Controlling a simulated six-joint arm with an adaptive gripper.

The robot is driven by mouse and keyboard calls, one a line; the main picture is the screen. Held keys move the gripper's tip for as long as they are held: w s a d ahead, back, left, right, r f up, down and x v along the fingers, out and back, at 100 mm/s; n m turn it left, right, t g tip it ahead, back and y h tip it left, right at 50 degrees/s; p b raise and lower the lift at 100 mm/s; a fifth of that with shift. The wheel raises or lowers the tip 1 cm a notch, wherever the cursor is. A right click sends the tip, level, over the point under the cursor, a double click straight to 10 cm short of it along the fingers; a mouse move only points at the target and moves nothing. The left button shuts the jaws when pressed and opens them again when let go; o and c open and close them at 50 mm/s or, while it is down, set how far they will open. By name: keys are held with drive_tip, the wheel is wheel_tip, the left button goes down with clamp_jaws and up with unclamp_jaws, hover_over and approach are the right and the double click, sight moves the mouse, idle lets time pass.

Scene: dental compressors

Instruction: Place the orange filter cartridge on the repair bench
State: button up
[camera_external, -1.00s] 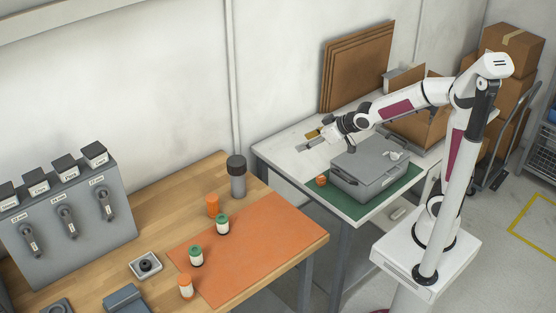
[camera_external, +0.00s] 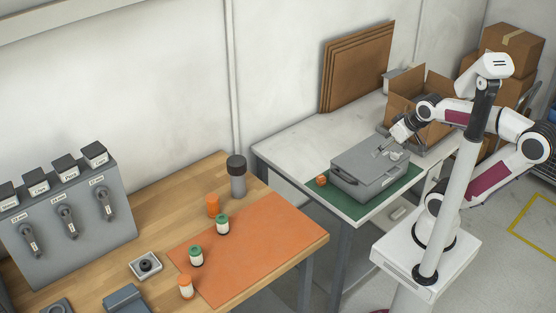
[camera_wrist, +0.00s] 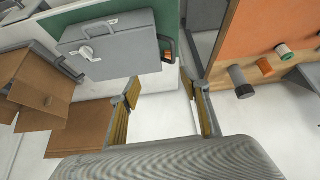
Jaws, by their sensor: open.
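An orange cartridge (camera_external: 212,205) stands upright on the wooden bench (camera_external: 150,215), beside the orange mat (camera_external: 255,250); it also shows in the wrist view (camera_wrist: 265,66). An orange-and-white cartridge (camera_external: 186,288) stands near the mat's front left edge. A small orange round item (camera_external: 321,181) lies on the green mat (camera_external: 360,211) left of the grey case. Which one the task names, and which bench, I cannot tell. My gripper (camera_external: 385,149) hangs above the back right of the case. In the wrist view, its fingers (camera_wrist: 159,84) are apart with nothing between them.
The closed grey case (camera_external: 365,172) sits on the white table (camera_external: 285,150). An open cardboard box (camera_external: 425,95) stands behind my gripper. Two green-topped cartridges (camera_external: 222,224) (camera_external: 196,256) and a grey canister (camera_external: 237,178) stand on the wooden bench. The white table's left part is clear.

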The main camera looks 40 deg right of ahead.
drive_tip(key=shift+m+g, duration=0.3)
drive_tip(key=shift+g, duration=0.1)
drive_tip(key=s, duration=0.3)
drive_tip(key=s+d, duration=0.1)
drive_tip(key=s, duration=0.1)
drive_tip(key=shift+f, duration=0.4)
idle(0.5)
